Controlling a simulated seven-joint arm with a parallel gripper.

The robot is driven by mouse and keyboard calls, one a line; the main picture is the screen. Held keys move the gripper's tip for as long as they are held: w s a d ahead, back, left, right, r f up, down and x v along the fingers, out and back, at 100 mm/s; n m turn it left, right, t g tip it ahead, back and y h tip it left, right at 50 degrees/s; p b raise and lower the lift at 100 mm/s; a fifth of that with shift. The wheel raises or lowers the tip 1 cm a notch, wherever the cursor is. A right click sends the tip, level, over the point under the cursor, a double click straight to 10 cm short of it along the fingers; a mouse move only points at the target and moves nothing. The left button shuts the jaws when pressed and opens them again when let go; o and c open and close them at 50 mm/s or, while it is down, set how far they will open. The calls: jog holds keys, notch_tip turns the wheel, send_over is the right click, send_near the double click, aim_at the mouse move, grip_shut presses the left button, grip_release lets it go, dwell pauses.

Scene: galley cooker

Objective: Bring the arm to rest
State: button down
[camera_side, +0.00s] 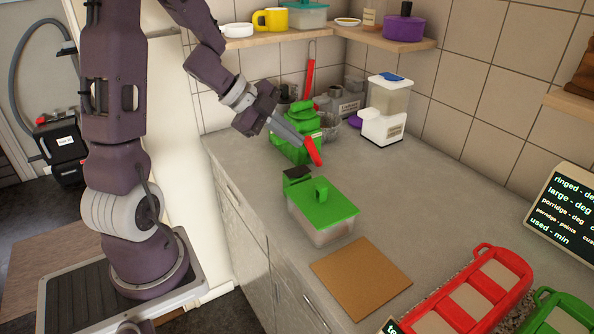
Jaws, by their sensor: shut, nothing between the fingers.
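My gripper (314,152) is at the end of my purple arm, raised at the upper middle of the view. Its red-tipped fingers are together with nothing between them. They point down and to the right, in front of a green appliance (290,150) at the back of the counter. A clear box with a green lid (335,208) stands below and nearer the camera. I cannot tell whether the fingertips touch the green appliance.
A brown board (361,275) lies on the grey counter (440,205). A red tray (516,263) and a green one (556,315) are at the lower right. A white dispenser (383,122) stands at the back. Shelves above hold a yellow mug (271,19) and a purple pot (404,27). The counter's right middle is clear.

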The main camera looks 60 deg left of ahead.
notch_tip(320, 180, up, 13)
jog(key=s+d+n+t+y, duration=0.1)
jog(key=n+t+y, duration=0.1)
jog(key=n+y, duration=0.7)
jog(key=s+d+f+n+g+h, duration=0.2)
jog(key=s+d, duration=0.5)
jog(key=s, duration=0.2)
jog(key=s+d+f+n+g+h, duration=0.2)
jog(key=s+d+h, duration=0.1)
jog(key=s+d, duration=0.5)
jog(key=shift+s+f+n+g, duration=0.3)
jog(key=shift+s+n+g, duration=0.1)
jog(key=shift+s, duration=0.6)
